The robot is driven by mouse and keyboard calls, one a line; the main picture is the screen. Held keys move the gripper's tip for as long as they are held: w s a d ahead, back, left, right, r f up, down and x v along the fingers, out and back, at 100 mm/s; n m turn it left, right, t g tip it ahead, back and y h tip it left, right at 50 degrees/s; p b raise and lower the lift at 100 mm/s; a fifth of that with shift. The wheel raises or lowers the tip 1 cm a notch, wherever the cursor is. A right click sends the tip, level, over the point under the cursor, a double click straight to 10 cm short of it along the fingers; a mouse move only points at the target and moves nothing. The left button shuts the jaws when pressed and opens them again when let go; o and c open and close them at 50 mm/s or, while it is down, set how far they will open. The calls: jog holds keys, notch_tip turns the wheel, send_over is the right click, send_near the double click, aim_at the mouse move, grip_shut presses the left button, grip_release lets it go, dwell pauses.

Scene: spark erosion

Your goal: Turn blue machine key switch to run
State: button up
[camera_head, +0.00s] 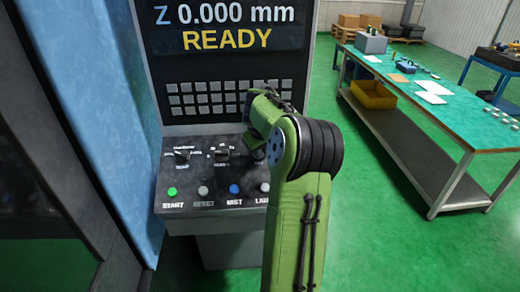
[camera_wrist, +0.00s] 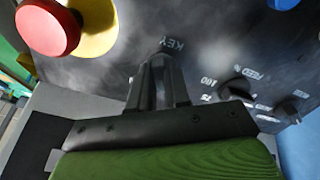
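The blue machine's control panel (camera_head: 215,197) stands below its screen in the head view. My gripper reaches its right part, and my arm hides the gripper's tips and the key switch there. In the wrist view, my gripper (camera_wrist: 158,68) points at the panel right at the KEY label (camera_wrist: 172,43). Its two dark fingers are close together over the spot where the key switch sits. They cover the switch, so I cannot tell whether they grip it or how it is turned.
A red mushroom button (camera_wrist: 47,27) on a yellow base (camera_wrist: 95,28) is close to the fingers. A feed knob (camera_wrist: 238,88) sits on the other side. Green START (camera_head: 172,191) and blue MIST (camera_head: 234,189) buttons line the panel's front. A green-topped workbench (camera_head: 450,110) stands right, with clear floor between.

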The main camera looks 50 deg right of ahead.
grip_shut()
jog(key=m+b, duration=0.1)
jog(key=m, duration=0.4)
jog(key=shift+w+a+m+b, duration=0.1)
jog(key=shift+m+b, duration=0.2)
jog(key=shift+b, duration=0.1)
jog(key=m+b, duration=0.1)
jog(key=m, duration=0.5)
jog(key=shift+w, duration=0.1)
jog(key=shift+m, duration=0.3)
jog(key=o, duration=0.7)
grip_release()
jog(key=shift+a+r, duration=0.1)
jog(key=p+v, duration=0.1)
jog(key=v, duration=1.4)
jog(key=shift+a+r+p, duration=0.15)
jog(key=shift+r+p, duration=0.15)
jog(key=shift+p, duration=0.05)
